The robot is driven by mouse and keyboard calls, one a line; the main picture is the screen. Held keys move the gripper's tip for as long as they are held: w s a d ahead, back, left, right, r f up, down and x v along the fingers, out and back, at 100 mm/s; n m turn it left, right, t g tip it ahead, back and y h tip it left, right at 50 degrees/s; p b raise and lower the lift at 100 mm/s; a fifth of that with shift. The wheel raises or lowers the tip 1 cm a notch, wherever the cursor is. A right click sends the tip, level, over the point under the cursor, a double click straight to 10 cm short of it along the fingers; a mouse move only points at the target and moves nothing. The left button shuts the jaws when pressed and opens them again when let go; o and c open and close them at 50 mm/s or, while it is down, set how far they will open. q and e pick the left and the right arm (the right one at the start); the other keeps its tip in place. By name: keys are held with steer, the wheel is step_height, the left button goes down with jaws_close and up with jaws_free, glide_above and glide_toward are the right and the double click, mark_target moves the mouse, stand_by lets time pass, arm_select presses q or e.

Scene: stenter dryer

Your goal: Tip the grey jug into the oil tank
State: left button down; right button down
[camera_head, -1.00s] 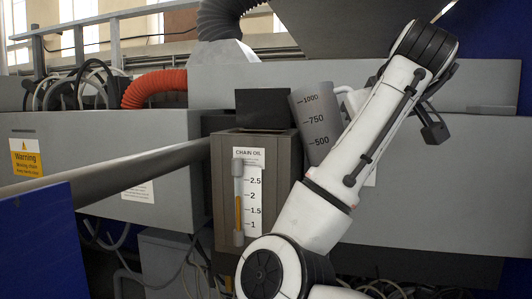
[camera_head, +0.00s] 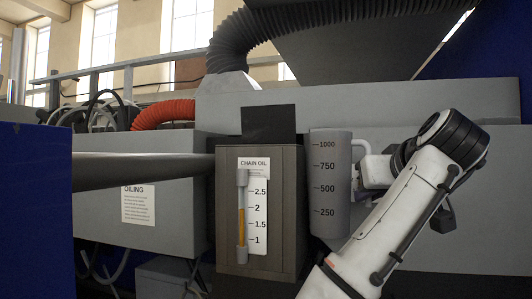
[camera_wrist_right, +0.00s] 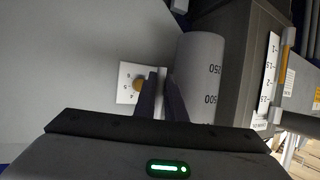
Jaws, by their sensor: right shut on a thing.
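The grey jug (camera_head: 330,185) hangs upright just right of the oil tank, its marks facing me. My right gripper (camera_head: 366,172) is shut on its handle on the jug's right side; my arm partly covers the fingers. In the right wrist view the fingers (camera_wrist_right: 161,97) close on the handle beside the jug (camera_wrist_right: 200,75). The brown oil tank (camera_head: 287,200), labelled CHAIN OIL, has a sight gauge (camera_head: 242,215) with amber oil up to about the 2 mark. A dark flap (camera_head: 268,122) stands up at its back. The jug's contents are hidden. My left gripper is out of view.
A thick grey bar (camera_head: 145,170) crosses from the left toward the tank. A blue panel (camera_head: 35,210) fills the left edge. The grey machine housing (camera_head: 450,215) stands behind the jug. The wrist view shows a white dial plate (camera_wrist_right: 127,90) near the fingers.

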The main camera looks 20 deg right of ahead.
steer(key=shift+r, duration=0.1)
step_height(320, 180, up, 5)
steer(key=p, duration=0.4)
steer(key=shift+p, duration=0.35)
